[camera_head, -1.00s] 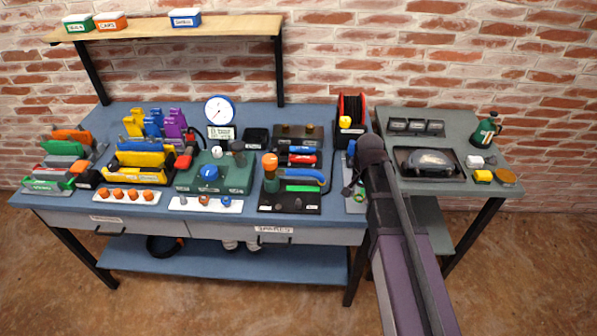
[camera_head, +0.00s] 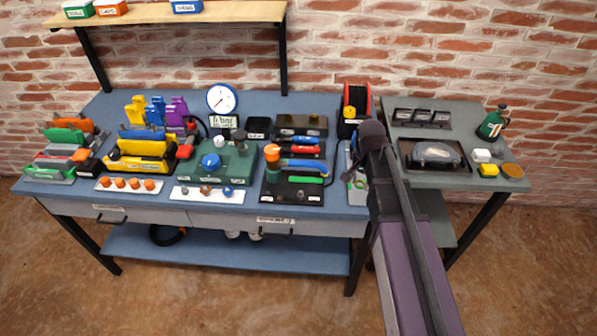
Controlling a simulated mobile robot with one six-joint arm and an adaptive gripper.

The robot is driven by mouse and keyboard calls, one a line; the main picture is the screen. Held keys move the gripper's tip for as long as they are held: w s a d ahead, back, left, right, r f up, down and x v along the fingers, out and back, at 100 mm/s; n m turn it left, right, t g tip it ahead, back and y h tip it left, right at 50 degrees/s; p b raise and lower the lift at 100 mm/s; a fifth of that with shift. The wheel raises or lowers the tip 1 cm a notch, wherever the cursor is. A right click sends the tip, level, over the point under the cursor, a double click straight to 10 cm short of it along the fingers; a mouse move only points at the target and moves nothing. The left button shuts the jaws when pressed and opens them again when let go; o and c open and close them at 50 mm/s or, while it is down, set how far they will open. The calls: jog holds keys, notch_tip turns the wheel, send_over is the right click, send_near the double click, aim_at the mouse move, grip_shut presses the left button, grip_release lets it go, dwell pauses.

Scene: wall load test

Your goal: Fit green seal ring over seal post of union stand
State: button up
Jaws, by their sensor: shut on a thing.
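My gripper (camera_head: 361,172) is at the right end of the blue bench, mostly hidden behind my dark wrist, over a pale mat. It is shut, and a small green ring shape, the green seal ring (camera_head: 359,184), shows at its left side. The contact between fingers and ring is too small to see clearly. The ring is apart from this base.
A cable reel (camera_head: 355,104) stands behind my wrist. A green block with a blue knob (camera_head: 211,161) and yellow racks (camera_head: 139,153) fill the bench leftward. A grey side table (camera_head: 459,177) with a dark tray is at right. A shelf (camera_head: 165,12) hangs over the back left.

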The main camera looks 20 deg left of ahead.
jog(key=s+a+r+m+p, duration=0.1)
jog(key=a+m, duration=0.1)
jog(key=a, duration=0.4)
jog(key=s+a+r+m+p, duration=0.1)
jog(key=s+a+m, duration=0.1)
jog(key=a, duration=0.3)
jog(key=s+a+r+m+p, duration=0.1)
jog(key=s+a+m, duration=0.1)
jog(key=a, duration=0.4)
jog(key=shift+a+r+m, duration=0.25)
jog(key=shift+a+m, duration=0.05)
jog(key=shift+m, duration=0.3)
jog(key=shift+f, duration=0.2)
jog(key=shift+f+b, duration=2.35)
jog(key=shift+b, duration=0.05)
jog(key=shift+f+b, duration=1.25)
jog(key=shift+f, duration=0.05)
jog(key=o, duration=0.8)
jog(key=shift+o, duration=0.6)
